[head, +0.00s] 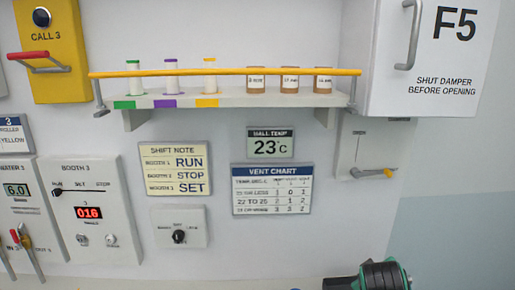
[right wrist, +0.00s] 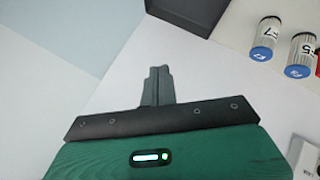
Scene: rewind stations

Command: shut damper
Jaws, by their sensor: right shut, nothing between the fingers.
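The damper plate (head: 362,145) is a pale panel on the wall under the F5 cabinet. The white F5 cabinet (head: 425,60) reads "SHUT DAMPER BEFORE OPENING". My right gripper (right wrist: 160,78) is shut and empty in the right wrist view. Part of my right arm (head: 385,275), green and black, shows at the bottom of the head view, below the lever and apart from it. My left gripper is not in view.
A yellow rail (head: 225,72) runs in front of a shelf (head: 230,98) with vials and jars, ending near the damper plate. A vent chart (head: 272,189) and a 23°C display (head: 271,147) are left of the damper. Labelled canisters (right wrist: 265,38) show in the right wrist view.

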